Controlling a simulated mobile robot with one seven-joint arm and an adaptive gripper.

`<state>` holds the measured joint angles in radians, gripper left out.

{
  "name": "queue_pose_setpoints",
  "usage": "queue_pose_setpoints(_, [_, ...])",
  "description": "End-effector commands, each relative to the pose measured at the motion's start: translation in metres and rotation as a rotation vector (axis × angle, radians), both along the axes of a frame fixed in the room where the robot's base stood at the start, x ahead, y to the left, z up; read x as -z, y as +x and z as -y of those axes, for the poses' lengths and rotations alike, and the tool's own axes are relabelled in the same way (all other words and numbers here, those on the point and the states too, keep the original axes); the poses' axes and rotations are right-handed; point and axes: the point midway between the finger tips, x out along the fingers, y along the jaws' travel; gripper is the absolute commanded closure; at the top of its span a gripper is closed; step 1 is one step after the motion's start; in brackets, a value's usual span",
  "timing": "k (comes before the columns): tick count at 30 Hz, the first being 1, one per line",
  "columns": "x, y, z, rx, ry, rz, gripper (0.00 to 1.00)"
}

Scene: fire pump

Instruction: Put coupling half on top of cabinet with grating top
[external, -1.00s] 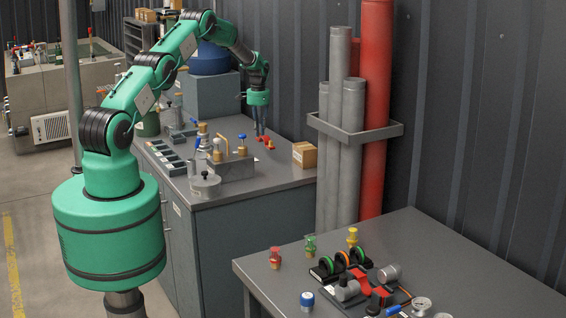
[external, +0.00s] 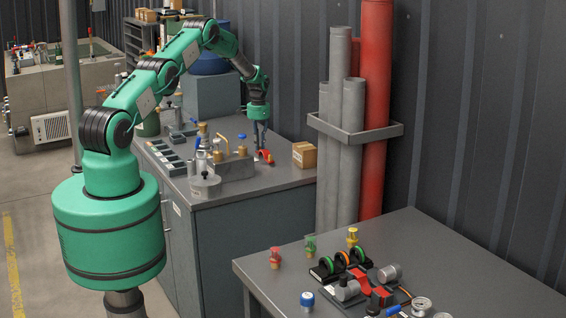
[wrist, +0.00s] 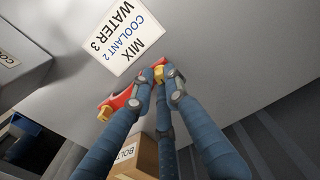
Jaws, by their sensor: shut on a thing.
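My gripper (external: 262,148) is shut on a red piece with brass-coloured ends, which looks like the coupling half (external: 264,155). In the wrist view, the fingers (wrist: 162,82) close around one part of the red coupling half (wrist: 122,101), and the rest sticks out to the left. The fingers partly hide it. It is at or just above the grey workbench top (external: 285,170); I cannot tell if they touch. A grey-blue cabinet (external: 212,97) under a blue drum stands behind the bench; I cannot make out a grating on it.
A cardboard box (external: 304,154) stands right of my gripper, also seen in the wrist view (wrist: 143,157). A white label (wrist: 123,35) lies near the fingers. Pipes (external: 347,150) stand in a rack to the right.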

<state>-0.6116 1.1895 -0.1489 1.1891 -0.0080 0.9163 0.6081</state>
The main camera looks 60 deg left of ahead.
Motion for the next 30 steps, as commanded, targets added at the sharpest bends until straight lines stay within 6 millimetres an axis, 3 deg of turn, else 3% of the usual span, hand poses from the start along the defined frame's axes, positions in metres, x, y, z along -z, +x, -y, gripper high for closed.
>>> queue_pose_setpoints(16, [0.0102, 0.0004, -0.0002, 0.000, 0.001, 0.001, 1.00])
queue_pose_setpoints(17, [0.0103, 0.0000, 0.0000, 0.000, 0.000, 0.000, 0.80])
queue_pose_setpoints(19, [0.0100, 0.0000, 0.0001, 0.000, 0.000, 0.000, 0.69])
queue_pose_setpoints(30, [0.0088, 0.0000, 0.0000, 0.000, 0.000, 0.000, 0.69])
